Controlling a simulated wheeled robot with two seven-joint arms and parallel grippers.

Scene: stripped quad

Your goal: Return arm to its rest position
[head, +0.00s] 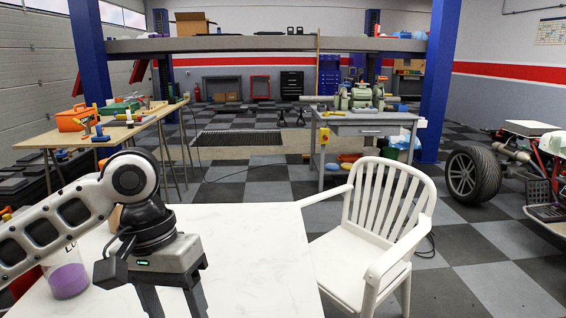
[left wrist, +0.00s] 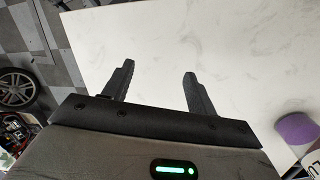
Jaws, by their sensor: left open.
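My left arm comes in from the left in the head view, bent over a white marble-look table (head: 255,245). My left gripper (head: 172,300) points down over the table; its fingertips are cut off by the bottom edge. In the left wrist view my left gripper (left wrist: 158,80) has its two dark fingers spread apart with nothing between them, above the bare tabletop (left wrist: 230,50). My right arm and gripper are not in view.
A clear container with purple contents (head: 68,280) stands on the table beside my left arm; its purple part shows in the left wrist view (left wrist: 297,130). A white slatted chair (head: 375,230) stands right of the table. A wooden workbench (head: 100,130) is behind left.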

